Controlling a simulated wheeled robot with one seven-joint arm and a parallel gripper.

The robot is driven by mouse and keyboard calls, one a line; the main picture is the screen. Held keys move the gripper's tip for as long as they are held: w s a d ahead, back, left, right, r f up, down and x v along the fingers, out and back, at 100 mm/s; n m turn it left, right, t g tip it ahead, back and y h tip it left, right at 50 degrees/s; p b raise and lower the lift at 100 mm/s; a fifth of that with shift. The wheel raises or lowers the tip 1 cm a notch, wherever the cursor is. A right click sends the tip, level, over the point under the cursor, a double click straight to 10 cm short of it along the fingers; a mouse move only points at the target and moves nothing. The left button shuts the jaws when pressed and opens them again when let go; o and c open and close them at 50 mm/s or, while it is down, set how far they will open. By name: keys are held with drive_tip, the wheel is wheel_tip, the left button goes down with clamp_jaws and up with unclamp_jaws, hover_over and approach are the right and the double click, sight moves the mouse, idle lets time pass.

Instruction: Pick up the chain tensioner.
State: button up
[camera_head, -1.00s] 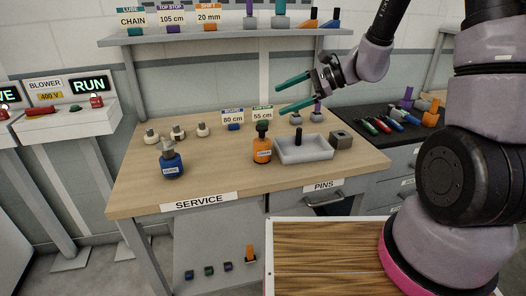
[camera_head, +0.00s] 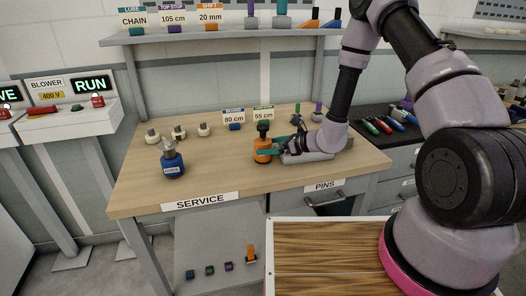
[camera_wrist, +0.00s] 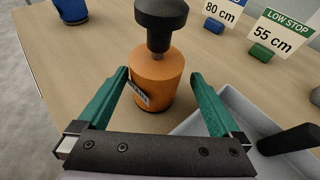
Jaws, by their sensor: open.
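An orange cylinder with a black knob (camera_head: 262,149) stands upright on the workbench; it also shows in the wrist view (camera_wrist: 157,78). A blue cylinder with a grey top (camera_head: 172,164) stands to its left. Their labels are too small to read, so I cannot tell by lettering which is the chain tensioner. My gripper (camera_wrist: 160,80) is open, with its green fingers pointing at the orange cylinder. One fingertip is on each side of its body in the wrist view, and I see no clear contact. In the head view my gripper (camera_head: 272,147) comes in from the right.
A grey tray (camera_wrist: 262,126) with a black peg (camera_wrist: 291,140) lies close to the right of the orange cylinder, partly under my arm. Signs reading 80 cm (camera_head: 233,116) and 55 cm (camera_head: 263,113) stand behind. The bench between the blue and orange cylinders is clear.

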sight(256, 146)
drive_tip(key=x, duration=0.4)
drive_tip(key=shift+s+a+r, duration=0.1)
drive_tip(key=shift+a+r, duration=0.2)
drive_tip(key=shift+a, duration=0.15)
drive_tip(key=shift+w+a+f, duration=0.25)
drive_tip(key=shift+w+a, duration=0.05)
drive_tip(key=shift+a, duration=0.1)
clamp_jaws()
